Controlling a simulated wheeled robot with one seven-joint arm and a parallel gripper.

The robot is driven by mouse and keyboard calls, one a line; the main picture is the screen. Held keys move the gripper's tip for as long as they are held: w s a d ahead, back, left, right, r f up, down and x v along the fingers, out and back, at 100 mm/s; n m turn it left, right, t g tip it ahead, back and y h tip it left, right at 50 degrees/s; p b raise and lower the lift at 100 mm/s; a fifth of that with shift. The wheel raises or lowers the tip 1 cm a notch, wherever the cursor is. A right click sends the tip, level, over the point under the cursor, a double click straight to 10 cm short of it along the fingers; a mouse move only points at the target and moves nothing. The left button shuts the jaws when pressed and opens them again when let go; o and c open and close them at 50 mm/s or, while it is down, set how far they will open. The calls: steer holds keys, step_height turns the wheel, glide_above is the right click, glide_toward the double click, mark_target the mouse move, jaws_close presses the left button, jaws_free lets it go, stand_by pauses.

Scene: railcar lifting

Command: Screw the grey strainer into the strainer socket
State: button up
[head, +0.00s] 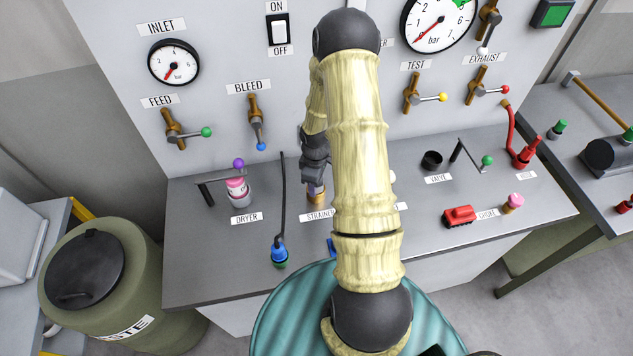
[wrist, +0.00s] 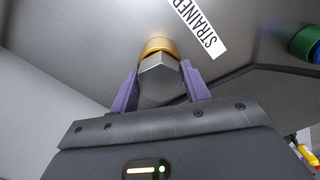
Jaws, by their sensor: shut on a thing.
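The grey strainer (wrist: 160,82) shows in the wrist view as a hexagonal grey head between my gripper's purple fingers. My gripper (wrist: 158,88) is shut on it. Just beyond the strainer is the brass-coloured strainer socket (wrist: 157,45), beside the STRAINER label (wrist: 196,28). The strainer lines up with the socket and seems to meet it; how deep it sits I cannot tell. In the head view my gripper (head: 315,187) points down over the brass socket (head: 316,199) on the bench, and my arm hides part of this area.
On the right are a black valve socket (head: 432,160), a red block (head: 459,216) and a pink-topped plug (head: 514,202). The gauge panel rises behind.

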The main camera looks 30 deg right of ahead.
steer(key=m+b, duration=0.1)
steer(key=m, duration=0.6)
steer(key=shift+f, duration=0.1)
steer(key=shift+c, duration=0.4)
steer(key=shift+o, duration=0.5)
steer(key=m, duration=0.4)
steer(key=o, duration=1.1)
step_height(320, 180, up, 18)
steer(key=b, duration=0.3)
steer(key=shift+f+b, duration=0.25)
steer(key=shift+b, duration=0.15)
